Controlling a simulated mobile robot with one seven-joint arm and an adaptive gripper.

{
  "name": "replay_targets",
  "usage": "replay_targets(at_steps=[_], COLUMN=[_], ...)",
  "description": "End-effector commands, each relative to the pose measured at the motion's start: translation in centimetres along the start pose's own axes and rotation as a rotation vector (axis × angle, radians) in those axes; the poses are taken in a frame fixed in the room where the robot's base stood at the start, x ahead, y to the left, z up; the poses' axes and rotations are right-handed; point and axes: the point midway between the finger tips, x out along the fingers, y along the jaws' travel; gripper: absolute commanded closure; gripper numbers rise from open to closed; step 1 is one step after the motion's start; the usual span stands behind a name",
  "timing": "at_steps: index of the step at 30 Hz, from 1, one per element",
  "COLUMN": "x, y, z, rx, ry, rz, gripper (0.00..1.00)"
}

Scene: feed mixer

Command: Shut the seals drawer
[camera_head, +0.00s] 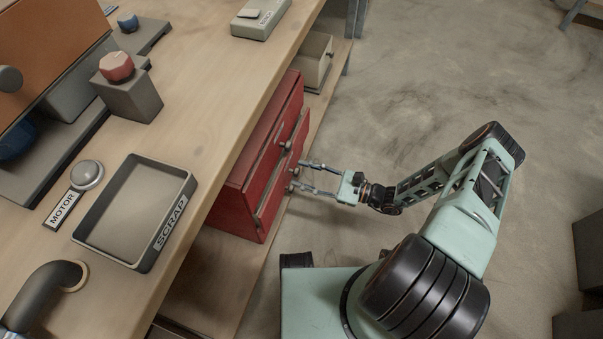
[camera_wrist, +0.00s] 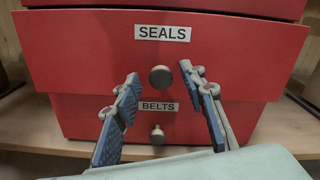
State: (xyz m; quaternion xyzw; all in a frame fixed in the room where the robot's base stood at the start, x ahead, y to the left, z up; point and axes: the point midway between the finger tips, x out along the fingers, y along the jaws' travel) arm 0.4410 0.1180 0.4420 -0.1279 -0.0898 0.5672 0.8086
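The seals drawer (camera_wrist: 80,55) has a red front with a white SEALS label (camera_wrist: 162,33) and a round grey knob (camera_wrist: 161,77). In the wrist view its front looks larger and nearer than the belts drawer (camera_wrist: 85,115) below, so it stands out from the cabinet. My gripper (camera_wrist: 160,80) is open, with one finger on each side of the seals knob and visible gaps to it. In the head view my gripper (camera_head: 298,176) reaches in from the right to the front of the red drawer cabinet (camera_head: 265,140). Contact with the front cannot be told.
The red cabinet stands on a wooden shelf under the workbench (camera_head: 215,95). A beige open bin (camera_head: 314,65) sits farther back on that shelf. A SCRAP tray (camera_head: 130,205) and a MOTOR button (camera_head: 87,175) are on the bench. The floor (camera_head: 420,70) beyond my arm is clear.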

Motion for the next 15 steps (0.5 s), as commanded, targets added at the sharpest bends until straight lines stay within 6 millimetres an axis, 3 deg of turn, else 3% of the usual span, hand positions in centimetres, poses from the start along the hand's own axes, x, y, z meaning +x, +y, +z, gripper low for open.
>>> replay_targets(at_steps=[11, 15], x=[0.89, 0.87], y=[0.0, -0.01], z=[0.01, 0.01], rx=[0.0, 0.0], ry=[0.0, 0.0], rz=[0.0, 0.0], gripper=[0.62, 0.74])
